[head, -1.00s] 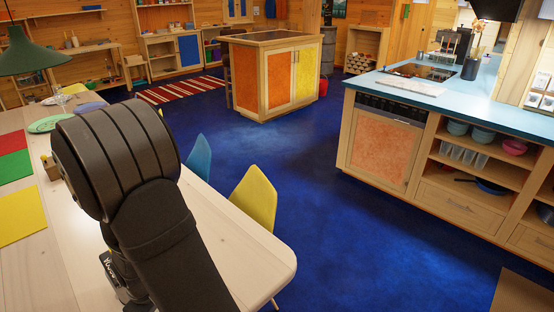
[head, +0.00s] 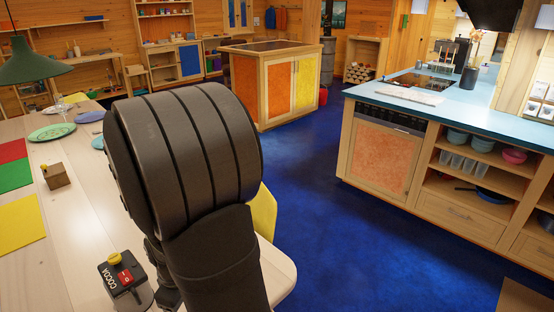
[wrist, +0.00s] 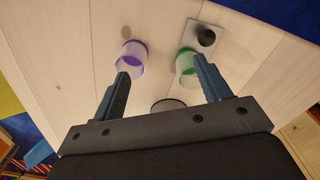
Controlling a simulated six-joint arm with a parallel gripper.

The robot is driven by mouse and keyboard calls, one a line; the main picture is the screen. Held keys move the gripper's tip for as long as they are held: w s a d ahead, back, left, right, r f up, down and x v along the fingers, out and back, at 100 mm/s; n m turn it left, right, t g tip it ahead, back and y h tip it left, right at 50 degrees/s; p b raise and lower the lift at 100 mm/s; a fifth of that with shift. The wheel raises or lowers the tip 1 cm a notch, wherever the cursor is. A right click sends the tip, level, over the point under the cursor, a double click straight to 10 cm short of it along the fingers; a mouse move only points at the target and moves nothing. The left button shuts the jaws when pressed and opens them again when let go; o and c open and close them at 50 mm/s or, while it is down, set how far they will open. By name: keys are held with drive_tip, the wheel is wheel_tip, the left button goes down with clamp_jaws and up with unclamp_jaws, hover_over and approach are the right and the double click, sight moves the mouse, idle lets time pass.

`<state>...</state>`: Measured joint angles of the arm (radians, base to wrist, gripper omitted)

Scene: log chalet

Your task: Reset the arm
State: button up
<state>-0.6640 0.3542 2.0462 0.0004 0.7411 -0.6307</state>
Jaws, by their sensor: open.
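My gripper (wrist: 162,82) shows in the wrist view with its two fingers spread apart and nothing between them. It points at the pale wooden table (wrist: 60,15). A cup with a purple rim (wrist: 131,60) stands beyond the left finger, and a cup with a green rim (wrist: 187,65) stands beyond the right finger. In the head view my arm covers part of the table (head: 85,230), and the gripper itself is hidden there.
A black box marked COCOA (head: 122,277) with a yellow knob stands on the table. Nearby are a small wooden block (head: 56,177), a green plate (head: 52,132) and a yellow mat (head: 20,219). A grey plate with a dark round knob (wrist: 207,38) lies beside the green-rimmed cup. A yellow chair (head: 264,212) stands at the table's right edge.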

drive_tip(key=s+a+n, duration=0.1)
drive_tip(key=a, duration=0.2)
drive_tip(key=s+a+n, duration=0.1)
drive_tip(key=s+a, duration=0.1)
drive_tip(key=s+a+f+n, duration=0.1)
drive_tip(key=a, duration=0.2)
drive_tip(key=shift+s+a, duration=0.15)
drive_tip(key=shift+a, duration=0.2)
drive_tip(key=shift+n, duration=0.3)
drive_tip(key=shift+s+a+f, duration=0.45)
drive_tip(key=shift+a, duration=0.25)
drive_tip(key=shift+s+a+f, duration=0.45)
drive_tip(key=shift+a, duration=0.25)
drive_tip(key=shift+s+a+f, duration=0.45)
drive_tip(key=shift+a, duration=0.25)
